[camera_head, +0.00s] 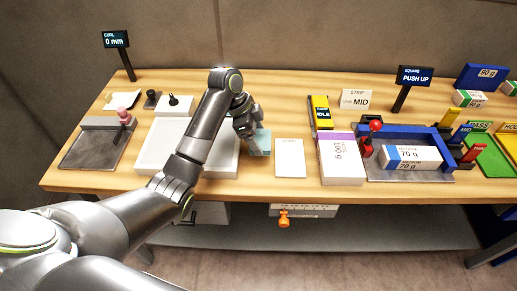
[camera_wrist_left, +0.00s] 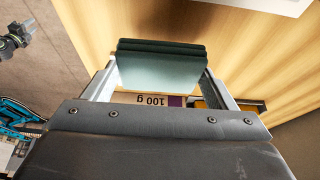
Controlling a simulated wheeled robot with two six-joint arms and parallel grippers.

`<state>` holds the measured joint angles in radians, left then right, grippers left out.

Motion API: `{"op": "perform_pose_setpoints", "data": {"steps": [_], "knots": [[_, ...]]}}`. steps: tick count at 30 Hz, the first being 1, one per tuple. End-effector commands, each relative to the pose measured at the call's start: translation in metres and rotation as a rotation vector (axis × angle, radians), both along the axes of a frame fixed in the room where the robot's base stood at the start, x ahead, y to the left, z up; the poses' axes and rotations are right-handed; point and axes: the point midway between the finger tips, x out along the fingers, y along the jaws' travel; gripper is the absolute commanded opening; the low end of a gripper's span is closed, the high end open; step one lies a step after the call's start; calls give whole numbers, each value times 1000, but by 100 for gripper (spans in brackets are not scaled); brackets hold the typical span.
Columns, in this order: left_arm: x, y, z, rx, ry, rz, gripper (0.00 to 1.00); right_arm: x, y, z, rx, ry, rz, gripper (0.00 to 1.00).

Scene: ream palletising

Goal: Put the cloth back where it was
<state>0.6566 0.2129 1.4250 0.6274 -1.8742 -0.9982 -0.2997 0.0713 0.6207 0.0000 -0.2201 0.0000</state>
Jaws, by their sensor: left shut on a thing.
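The cloth is a folded pale-teal piece (camera_head: 260,142) at the table's middle, just right of the white tray. In the left wrist view the cloth (camera_wrist_left: 160,70) spans between my finger plates, with a dark green folded edge on top. My left gripper (camera_head: 246,128) is shut on the cloth; it also shows in the left wrist view (camera_wrist_left: 158,85). I cannot tell whether the cloth touches the table.
The white tray (camera_head: 147,160) lies left of the cloth, partly behind my arm. A white pad (camera_head: 289,171) and a ream marked 100 g (camera_head: 342,165) lie to the right. A yellow-and-black device (camera_head: 320,115) stands behind them. A blue frame (camera_head: 437,133) holds 70 g reams further right.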

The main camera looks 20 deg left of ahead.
Motion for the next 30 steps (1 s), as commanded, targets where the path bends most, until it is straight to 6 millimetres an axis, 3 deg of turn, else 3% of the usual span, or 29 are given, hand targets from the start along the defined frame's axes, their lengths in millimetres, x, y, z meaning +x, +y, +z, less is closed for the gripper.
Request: {"op": "perform_pose_setpoints", "data": {"steps": [12,24,25,30], "knots": [[0,0,-48,-1,1,0,58,-1,-6,11,-7,2,2,36],[0,0,-55,0,0,-1,58,-1,-9,9,-11,2,3,36],[0,0,-55,0,-2,-1,82,-1,-9,10,-11,2,3,36],[0,0,-54,-1,-1,-1,100,-1,-9,10,-10,2,3,36]]}}
